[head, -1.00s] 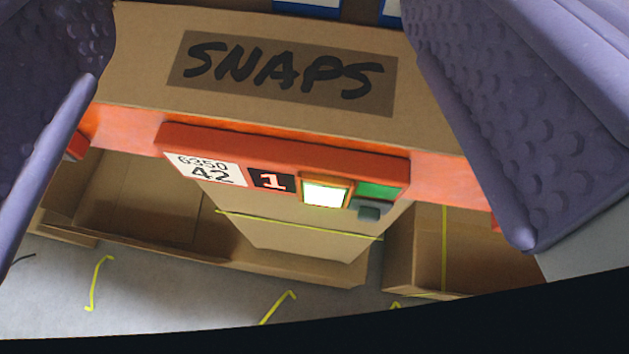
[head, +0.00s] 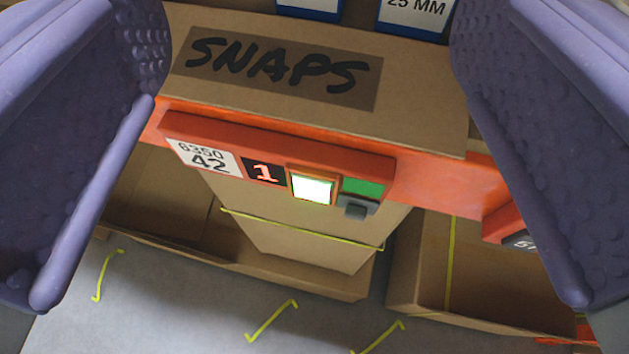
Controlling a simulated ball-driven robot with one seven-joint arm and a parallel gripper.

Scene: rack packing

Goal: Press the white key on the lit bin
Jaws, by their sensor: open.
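The white key (head: 311,188) glows on an orange label module (head: 275,142) fixed to the shelf rail. Left of the key are a label reading 6350 42 and a dark display (head: 264,171) showing 1. Right of it are a green patch (head: 362,187) and a small grey tab (head: 357,208). The cardboard bin (head: 283,70) marked SNAPS sits directly above the module. My gripper (head: 312,295) is open and empty, with one purple finger on each side of the picture. The key shows between the fingers and nothing visible touches it.
The orange shelf rail (head: 440,180) runs across the view, with part of another module (head: 518,241) at right. Open cardboard boxes (head: 420,285) stand below. Grey floor (head: 180,305) with yellow marks is clear at the bottom. Blue-edged labels (head: 415,14) show at the top.

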